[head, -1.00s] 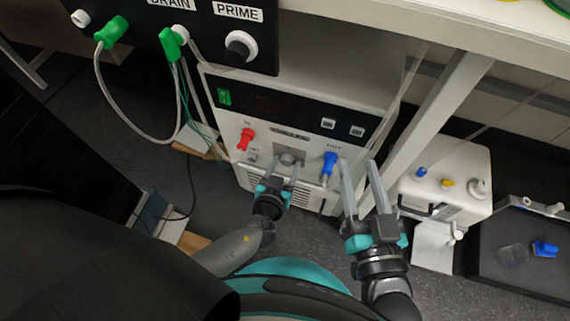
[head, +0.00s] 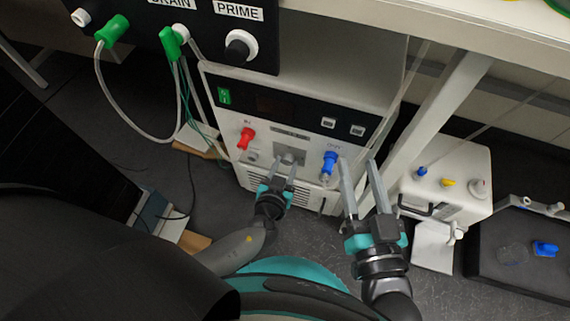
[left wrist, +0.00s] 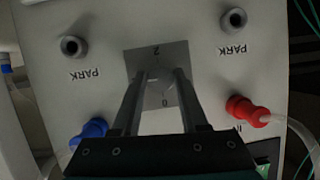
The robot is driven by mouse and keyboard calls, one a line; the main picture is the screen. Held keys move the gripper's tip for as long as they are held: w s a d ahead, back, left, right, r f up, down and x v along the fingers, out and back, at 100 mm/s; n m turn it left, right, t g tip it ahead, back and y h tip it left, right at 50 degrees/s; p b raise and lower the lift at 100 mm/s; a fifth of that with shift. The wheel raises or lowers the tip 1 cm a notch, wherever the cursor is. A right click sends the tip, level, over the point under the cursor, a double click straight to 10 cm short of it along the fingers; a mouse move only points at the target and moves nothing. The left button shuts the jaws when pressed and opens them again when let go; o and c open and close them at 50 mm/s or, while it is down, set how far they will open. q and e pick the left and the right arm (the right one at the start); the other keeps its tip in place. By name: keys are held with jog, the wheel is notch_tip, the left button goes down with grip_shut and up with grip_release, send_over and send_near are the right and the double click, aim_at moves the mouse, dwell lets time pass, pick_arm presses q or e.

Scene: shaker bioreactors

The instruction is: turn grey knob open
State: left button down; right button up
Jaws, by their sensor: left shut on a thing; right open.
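The grey knob (head: 288,157) sits on a grey plate low on the front of the white unit. In the left wrist view the knob (left wrist: 159,92) is partly hidden between two long fingers, with the marks 2 and 0 on the plate above and below. My left gripper (head: 284,166) is shut on the knob, one finger on each side. My right gripper (head: 357,166) is open and empty, right of the blue connector, in front of the unit's right edge.
A red connector (head: 245,138) is left of the knob and a blue connector (head: 329,162) is right of it. Two PARK ports (left wrist: 73,46) show in the left wrist view. A white canister (head: 455,185) stands at the right. Hoses hang at the left.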

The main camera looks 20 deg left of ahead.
pick_arm(q)
jog(key=shift+w+d+m+t+y, duration=0.15)
jog(key=shift+m+y, duration=0.45)
jog(key=shift+m, duration=0.45)
jog(key=shift+m+t+y, duration=0.15)
jog(key=shift+m+y, duration=0.45)
jog(key=shift+m, duration=0.45)
jog(key=shift+c, duration=2.2)
grip_release()
